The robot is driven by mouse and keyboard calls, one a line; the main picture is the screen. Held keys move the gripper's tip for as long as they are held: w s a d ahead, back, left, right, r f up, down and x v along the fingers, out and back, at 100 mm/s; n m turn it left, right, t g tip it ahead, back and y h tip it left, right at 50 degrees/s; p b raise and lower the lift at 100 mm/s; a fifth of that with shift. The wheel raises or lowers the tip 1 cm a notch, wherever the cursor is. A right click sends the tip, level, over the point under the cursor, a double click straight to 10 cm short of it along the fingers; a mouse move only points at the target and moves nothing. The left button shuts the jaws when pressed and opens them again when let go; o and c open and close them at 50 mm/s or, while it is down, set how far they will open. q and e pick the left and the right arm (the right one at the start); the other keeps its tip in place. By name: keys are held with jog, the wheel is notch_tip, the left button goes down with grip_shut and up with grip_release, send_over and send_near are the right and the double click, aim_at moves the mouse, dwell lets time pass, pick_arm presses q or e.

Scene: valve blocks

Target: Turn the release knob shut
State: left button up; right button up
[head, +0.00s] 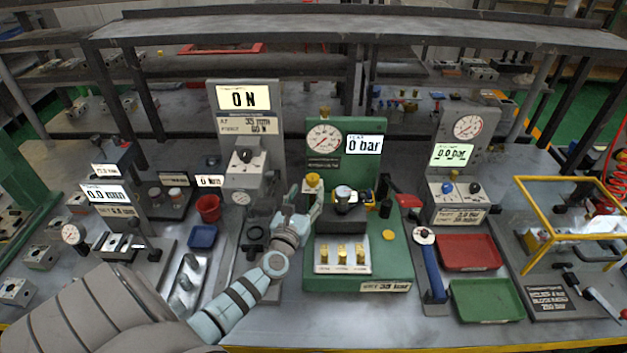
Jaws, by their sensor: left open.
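The green test stand (360,280) stands at the middle of the bench. Its round gauge (323,139) is on the back panel and its display (364,145) reads 0 bar. A yellow knob (312,180) sits at the stand's left side, and a black knob (385,208) at its right. I cannot read which one is the release knob. My left gripper (308,203) is open, just below the yellow knob at the stand's left edge. Whether it touches the knob cannot be told. My right gripper is not in view.
A clamped block (346,200) and a row of yellow brass fittings (342,254) are on the stand. A blue-handled tool (433,270), a red tray (468,252) and a green tray (487,300) lie to the right. A red cup (208,208) stands to the left.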

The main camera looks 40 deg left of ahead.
aim_at(311, 185)
pick_arm(q)
jog(key=x, duration=0.3)
jog(key=b+x, duration=0.1)
jog(key=x, duration=0.1)
jog(key=shift+w+a+f, duration=0.2)
jog(key=shift+w+f, duration=0.05)
jog(key=shift+w, duration=0.1)
jog(key=shift+w+a+r+b, duration=0.1)
jog(key=shift+w+b, duration=0.2)
jog(key=shift+w, duration=0.1)
jog(key=shift+r, duration=0.1)
